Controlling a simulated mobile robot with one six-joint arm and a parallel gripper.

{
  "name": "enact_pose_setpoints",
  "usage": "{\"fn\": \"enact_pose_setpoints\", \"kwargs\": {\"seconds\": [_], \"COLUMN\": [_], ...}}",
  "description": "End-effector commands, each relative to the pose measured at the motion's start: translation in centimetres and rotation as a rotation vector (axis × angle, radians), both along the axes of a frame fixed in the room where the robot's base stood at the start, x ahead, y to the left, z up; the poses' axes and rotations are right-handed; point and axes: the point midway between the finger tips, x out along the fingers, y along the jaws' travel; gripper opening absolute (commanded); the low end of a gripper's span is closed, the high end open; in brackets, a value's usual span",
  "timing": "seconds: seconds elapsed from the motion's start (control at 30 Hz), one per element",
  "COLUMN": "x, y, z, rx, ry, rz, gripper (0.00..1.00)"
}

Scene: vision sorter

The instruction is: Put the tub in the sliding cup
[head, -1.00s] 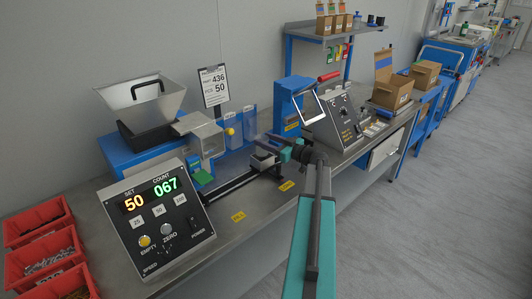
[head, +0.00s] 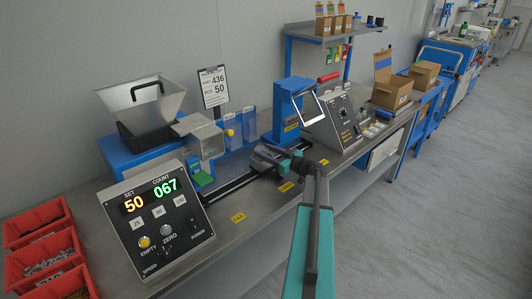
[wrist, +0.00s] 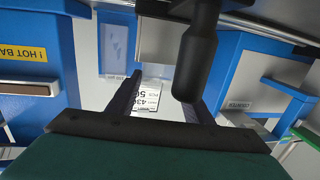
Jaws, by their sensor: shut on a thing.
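My gripper (head: 270,154) is low over the slide rail, its fingers reaching left to the sliding cup (head: 260,162). The tub is mostly hidden by the fingers. I cannot tell whether it sits inside the cup or just above it.
The counter panel (head: 160,215) stands left, with a silver hopper (head: 148,90) and black tray behind it. The blue bagger (head: 290,105) and a grey control box (head: 335,120) are close on the right. Red bins (head: 38,225) are far left. The bench front is clear.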

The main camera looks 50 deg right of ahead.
Motion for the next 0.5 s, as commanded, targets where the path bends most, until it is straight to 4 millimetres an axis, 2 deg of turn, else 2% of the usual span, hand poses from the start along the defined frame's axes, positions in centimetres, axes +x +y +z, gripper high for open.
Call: {"fn": "enact_pose_setpoints", "kwargs": {"seconds": [0.43, 0.47, 0.5], "x": [0.0, 0.0, 0.0], "y": [0.0, 0.01, 0.01], "z": [-0.36, -0.41, -0.4], "rx": [0.0, 0.0, -0.001], "ry": [0.0, 0.0, 0.0], "rz": [0.0, 0.0, 0.0], "gripper": [0.18, 0.48, 0.55]}}
